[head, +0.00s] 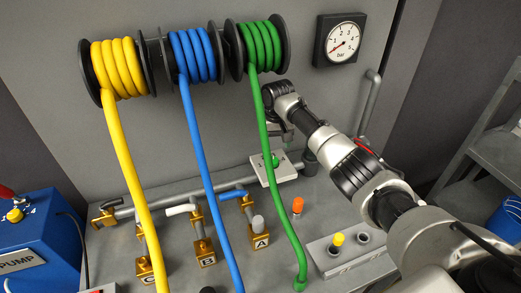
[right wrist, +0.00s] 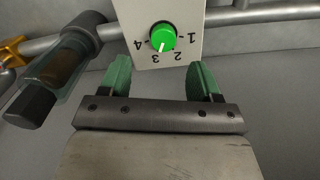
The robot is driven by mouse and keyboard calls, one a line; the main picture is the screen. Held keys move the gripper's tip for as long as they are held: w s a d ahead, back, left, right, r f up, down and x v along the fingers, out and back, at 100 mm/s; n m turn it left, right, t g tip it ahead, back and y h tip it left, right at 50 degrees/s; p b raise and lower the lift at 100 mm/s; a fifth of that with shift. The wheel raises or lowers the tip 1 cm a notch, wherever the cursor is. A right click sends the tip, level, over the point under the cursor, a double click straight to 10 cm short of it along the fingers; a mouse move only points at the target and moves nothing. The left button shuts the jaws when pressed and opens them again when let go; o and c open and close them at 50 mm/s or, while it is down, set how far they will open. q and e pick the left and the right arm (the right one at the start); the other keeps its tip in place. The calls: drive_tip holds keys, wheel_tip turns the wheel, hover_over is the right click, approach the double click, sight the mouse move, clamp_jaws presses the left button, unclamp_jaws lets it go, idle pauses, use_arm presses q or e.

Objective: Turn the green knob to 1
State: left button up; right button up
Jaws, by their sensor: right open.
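The green knob (head: 275,162) is on a pale plate (head: 262,176) on the pipe at the back of the bench. In the right wrist view the knob (right wrist: 162,35) is round, with a scale from 1 to 4 that appears upside down. Its white mark points close to the 3. My right gripper (right wrist: 160,78) is open and empty, its two green fingers apart and short of the knob in that picture. My left gripper is not in view.
A green hose (head: 272,170) runs from its reel down past the knob plate. Blue (head: 200,150) and yellow (head: 122,160) hoses hang to its left. A pressure gauge (head: 343,40) is on the wall. An orange-capped peg (head: 297,206) stands on the bench.

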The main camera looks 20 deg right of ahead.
sight(273, 159)
drive_tip(key=shift+w+a+r, duration=0.1)
wheel_tip(273, 159, down, 2)
drive_tip(key=shift+a+f+p, duration=0.1)
drive_tip(key=shift+p, duration=0.2)
wheel_tip(273, 159, down, 4)
drive_tip(key=shift+r, duration=0.1)
drive_tip(key=shift+f, duration=0.65)
drive_tip(key=c, duration=0.9)
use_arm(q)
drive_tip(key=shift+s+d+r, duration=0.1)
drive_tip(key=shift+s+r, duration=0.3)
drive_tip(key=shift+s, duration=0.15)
